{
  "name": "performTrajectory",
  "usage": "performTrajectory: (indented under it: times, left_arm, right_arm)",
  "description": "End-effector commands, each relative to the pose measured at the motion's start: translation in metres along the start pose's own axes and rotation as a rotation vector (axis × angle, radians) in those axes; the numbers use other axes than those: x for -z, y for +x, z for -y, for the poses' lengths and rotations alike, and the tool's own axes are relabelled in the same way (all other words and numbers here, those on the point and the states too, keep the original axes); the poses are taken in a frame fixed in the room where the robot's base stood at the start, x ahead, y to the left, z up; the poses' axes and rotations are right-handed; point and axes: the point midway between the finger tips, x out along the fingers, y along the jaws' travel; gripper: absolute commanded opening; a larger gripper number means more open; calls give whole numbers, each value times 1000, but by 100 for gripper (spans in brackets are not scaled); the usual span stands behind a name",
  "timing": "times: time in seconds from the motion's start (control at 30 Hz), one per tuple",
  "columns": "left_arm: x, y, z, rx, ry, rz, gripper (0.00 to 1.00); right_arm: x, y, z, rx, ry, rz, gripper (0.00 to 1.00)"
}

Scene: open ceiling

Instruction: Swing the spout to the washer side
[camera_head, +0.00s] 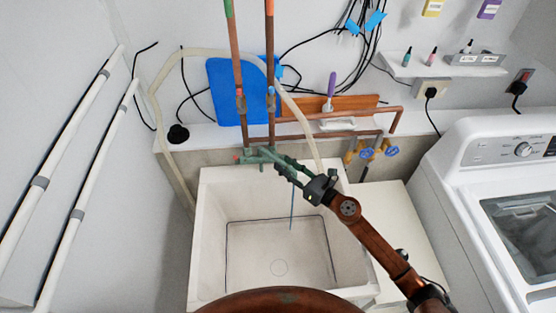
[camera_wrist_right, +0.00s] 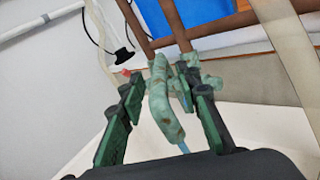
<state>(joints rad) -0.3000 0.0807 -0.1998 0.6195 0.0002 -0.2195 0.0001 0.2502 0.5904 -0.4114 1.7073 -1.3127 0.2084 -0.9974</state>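The green, weathered faucet (camera_head: 258,157) sits on copper pipes at the back rim of the white sink (camera_head: 205,235). Its curved spout (camera_wrist_right: 160,105) shows in the right wrist view, reaching toward the camera between my fingers. A thin blue stream (camera_head: 292,210) hangs below the spout end over the basin. My right gripper (camera_head: 287,166) reaches in from the lower right to the spout. In the wrist view my right gripper (camera_wrist_right: 160,88) has a green-black finger on each side of the spout, with gaps showing. Contact deeper in is unclear. My left gripper is out of view.
The white washer (camera_head: 470,165) stands at the right, past a pale panel (camera_head: 397,230) beside the sink. Copper pipes (camera_head: 237,75) rise behind the faucet. A pale hose (camera_head: 152,110) loops around them. Blue valve handles (camera_head: 391,152) sit right of the faucet.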

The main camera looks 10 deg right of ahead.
Motion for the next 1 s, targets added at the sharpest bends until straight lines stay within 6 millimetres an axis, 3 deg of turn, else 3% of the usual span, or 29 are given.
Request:
performTrajectory:
  times: [0.2,0.4,1.0]
  left_arm:
    - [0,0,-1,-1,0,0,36]
    - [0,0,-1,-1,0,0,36]
    - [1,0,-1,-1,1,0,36]
  right_arm:
    - [1,-46,1,2,2,-1,31]
    - [0,-69,0,0,0,-1,31]
    - [0,-74,0,0,-1,0,31]
